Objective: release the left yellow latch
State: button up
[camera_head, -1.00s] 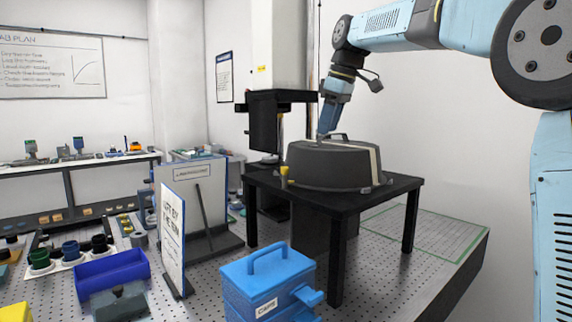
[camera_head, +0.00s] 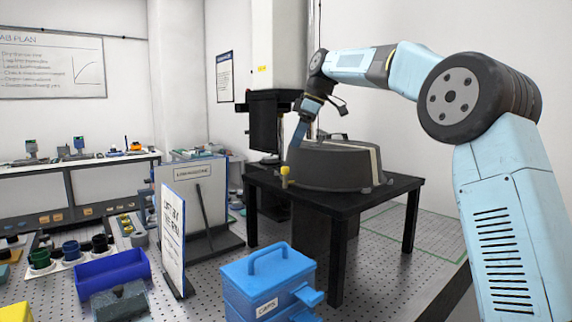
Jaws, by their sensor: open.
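The left yellow latch (camera_head: 285,175) is a small yellow upright piece at the left side of the dark grey domed cover (camera_head: 335,167). The cover sits on a black table (camera_head: 350,204). My gripper (camera_head: 297,144) points down at the cover's upper left edge, above and slightly right of the latch. A gap shows between gripper and latch.
A blue case (camera_head: 268,284) with a handle stands in front of the table. A white sign board (camera_head: 172,240) and a grey panel (camera_head: 205,205) stand to the left. A black instrument head (camera_head: 268,122) on a white column is behind the cover.

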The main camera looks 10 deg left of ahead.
jog(key=x, duration=0.8)
jog(key=shift+a+f, duration=0.1)
jog(key=shift+f, duration=0.1)
